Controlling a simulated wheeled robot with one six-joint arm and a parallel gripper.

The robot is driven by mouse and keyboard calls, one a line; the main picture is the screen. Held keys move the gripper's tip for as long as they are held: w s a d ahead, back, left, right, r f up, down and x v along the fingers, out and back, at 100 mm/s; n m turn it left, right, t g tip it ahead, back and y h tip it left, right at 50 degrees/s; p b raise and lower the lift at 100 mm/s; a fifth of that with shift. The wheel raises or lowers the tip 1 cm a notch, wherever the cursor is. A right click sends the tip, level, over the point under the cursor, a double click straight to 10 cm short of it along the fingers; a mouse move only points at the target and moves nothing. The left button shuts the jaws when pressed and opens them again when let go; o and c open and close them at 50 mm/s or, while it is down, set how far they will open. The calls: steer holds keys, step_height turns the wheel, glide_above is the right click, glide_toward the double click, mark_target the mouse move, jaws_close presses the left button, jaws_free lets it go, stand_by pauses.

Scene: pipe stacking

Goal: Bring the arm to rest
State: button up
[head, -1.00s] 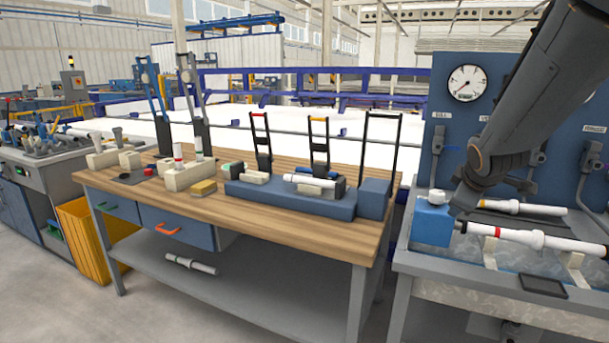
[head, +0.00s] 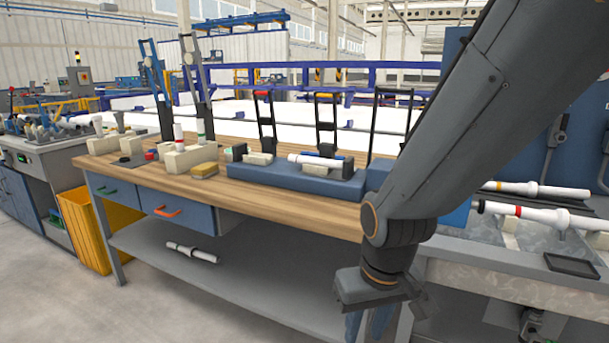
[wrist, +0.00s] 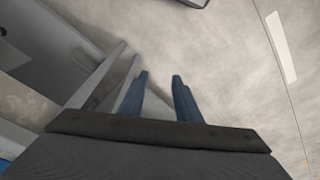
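My gripper (head: 368,326) hangs low in front of the wooden workbench (head: 285,207), near its right front leg, pointing down. In the wrist view my gripper (wrist: 160,78) shows two blue fingers standing apart. Only bare floor and part of the bench frame show around them, and nothing is held. My dark grey arm reaches down from the upper right of the head view and hides the bench's right end.
A test bench (head: 500,283) with white pipes (head: 538,190) stands close on the right. The workbench carries a blue fixture (head: 300,180) and cream blocks (head: 190,158). A pipe (head: 192,252) lies on its lower shelf. Floor (head: 150,315) is clear at the front left.

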steer(key=s+a+f+n+g+b, duration=0.2)
steer(key=s+a+f+n+b, duration=0.3)
steer(key=a+f+b, duration=0.7)
steer(key=d+r+m+p, duration=0.3)
steer(key=d+r+p, duration=0.7)
steer(key=r+p, duration=0.2)
steer(key=s+d+r+m+p, duration=0.1)
steer(key=d+r+m+p, duration=0.3)
steer(key=d+r+p, duration=0.6)
step_height(320, 180, up, 3)
steer(key=p, duration=0.5)
steer(key=shift+d+f+m+h, duration=0.15)
steer(key=shift+d+m+h, duration=0.15)
steer(key=shift+s, duration=0.1)
